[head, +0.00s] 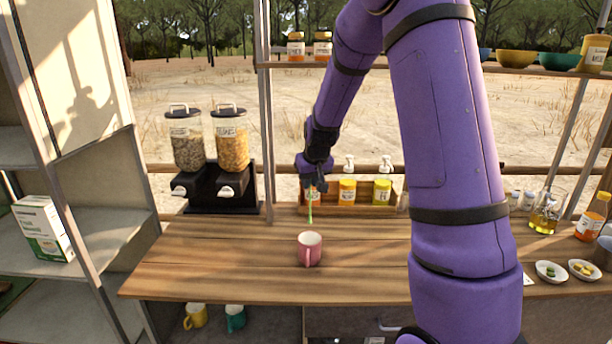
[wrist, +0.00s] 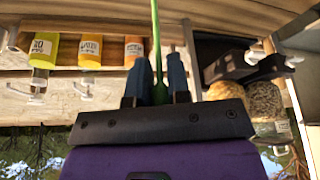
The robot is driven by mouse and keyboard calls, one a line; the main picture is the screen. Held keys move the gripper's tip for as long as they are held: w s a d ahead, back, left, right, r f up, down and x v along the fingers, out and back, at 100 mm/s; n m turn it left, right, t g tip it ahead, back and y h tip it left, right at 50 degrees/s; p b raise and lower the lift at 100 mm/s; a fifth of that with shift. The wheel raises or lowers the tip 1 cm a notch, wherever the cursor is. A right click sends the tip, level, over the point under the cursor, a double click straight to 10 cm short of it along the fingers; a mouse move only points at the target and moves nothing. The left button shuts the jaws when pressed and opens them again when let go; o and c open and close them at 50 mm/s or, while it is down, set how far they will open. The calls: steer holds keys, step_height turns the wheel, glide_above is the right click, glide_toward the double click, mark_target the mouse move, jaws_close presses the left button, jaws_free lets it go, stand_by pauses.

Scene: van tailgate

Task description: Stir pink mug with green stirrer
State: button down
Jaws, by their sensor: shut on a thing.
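The pink mug (head: 309,249) stands upright on the wooden counter, with its handle toward the front. The green stirrer (head: 309,206) hangs nearly upright from my gripper (head: 310,184), its lower end above and behind the mug. In the wrist view my gripper (wrist: 160,78) is shut on the green stirrer (wrist: 156,45), which lies between the two dark fingers and runs out past their tips. The stirrer and the mug are apart in the head view. The mug does not show in the wrist view.
A wooden rack (head: 365,209) with several labelled bottles stands just behind my gripper. Two dispensers (head: 232,140) stand at the back left. Small dishes (head: 551,272) and a glass jug (head: 546,212) are at the right. The wooden counter (head: 210,262) is clear left of the mug.

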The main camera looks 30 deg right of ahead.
mark_target(310, 218)
steer(key=shift+f, duration=6.8)
steer(key=shift+w, duration=0.1)
